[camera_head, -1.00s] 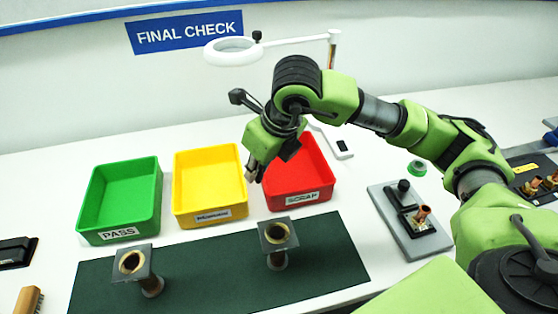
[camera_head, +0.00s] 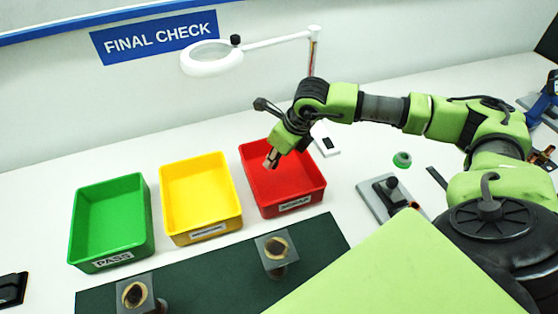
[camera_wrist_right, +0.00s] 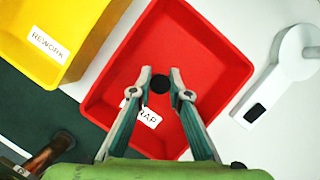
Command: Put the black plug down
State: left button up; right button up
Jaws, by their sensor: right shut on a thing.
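The black plug (camera_wrist_right: 160,85) shows as a small dark disc between the fingertips in the right wrist view. My right gripper (camera_wrist_right: 161,76) is shut on it and holds it above the red SCRAP bin (camera_wrist_right: 215,60). In the head view my right gripper (camera_head: 271,160) points down over the left part of the red bin (camera_head: 312,190). The plug cannot be made out in the head view. The bin floor that shows is bare. My left gripper is not in view.
The yellow bin (camera_head: 233,217) and the green PASS bin (camera_head: 144,249) stand left of the red bin, empty. Two square-topped pieces (camera_head: 263,243) stand on the dark green mat (camera_head: 220,277). A magnifier lamp (camera_head: 188,68) stands behind. A grey fixture (camera_head: 371,200) is at the right.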

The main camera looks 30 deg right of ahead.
jog(key=shift+w+d+f, duration=0.1)
jog(key=shift+d+f, duration=0.4)
jog(key=shift+f, duration=0.15)
jog(key=f, duration=0.2)
jog(key=d+f+p, duration=0.1)
jog(key=shift+f+p, duration=0.3)
jog(key=shift+f, duration=0.1)
jog(key=shift+w+f, duration=0.1)
jog(key=shift+f, duration=0.05)
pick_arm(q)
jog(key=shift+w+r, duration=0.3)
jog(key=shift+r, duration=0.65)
pick_arm(e)
jog(key=shift+a, duration=0.1)
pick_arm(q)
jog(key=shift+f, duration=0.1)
pick_arm(e)
jog(key=o, duration=0.5)
jog(key=shift+f, duration=0.15)
jog(key=o, duration=0.4)
jog(key=shift+o, duration=0.2)
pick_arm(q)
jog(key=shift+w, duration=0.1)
